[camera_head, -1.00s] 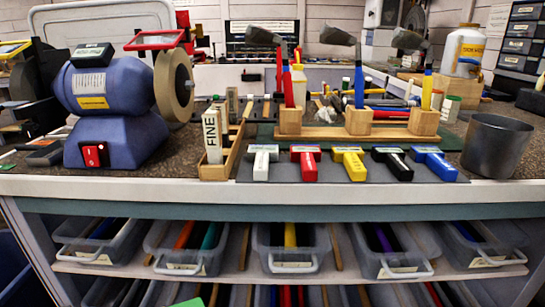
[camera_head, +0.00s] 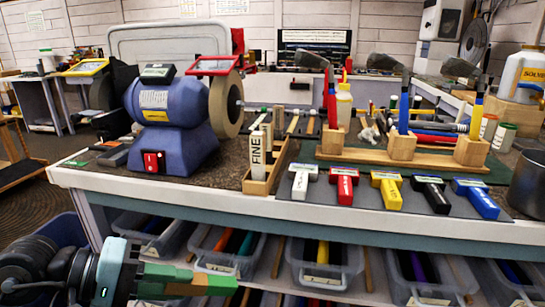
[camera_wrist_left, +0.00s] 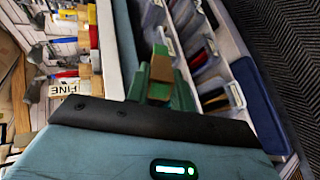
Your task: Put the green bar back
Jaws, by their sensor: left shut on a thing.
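My left gripper (camera_head: 165,281) is at the lower left of the head view, in front of the bench and below its top edge. It is shut on the green bar (camera_head: 218,285), whose green end sticks out to the right; a tan band shows nearer the fingers. The bar also shows between the green fingers in the wrist view (camera_wrist_left: 160,66). The wooden tray (camera_head: 259,186) stands on the bench beside the grinder. A white bar marked FINE (camera_head: 257,158) and other bars stand upright in it. My right gripper is not in view.
The blue grinder (camera_head: 170,115) stands left of the tray. Several coloured T-shaped tools, such as the white one (camera_head: 301,181), lie on a grey mat to the right. A wooden club stand (camera_head: 400,149) is behind them. Clear bins (camera_head: 325,270) sit under the bench.

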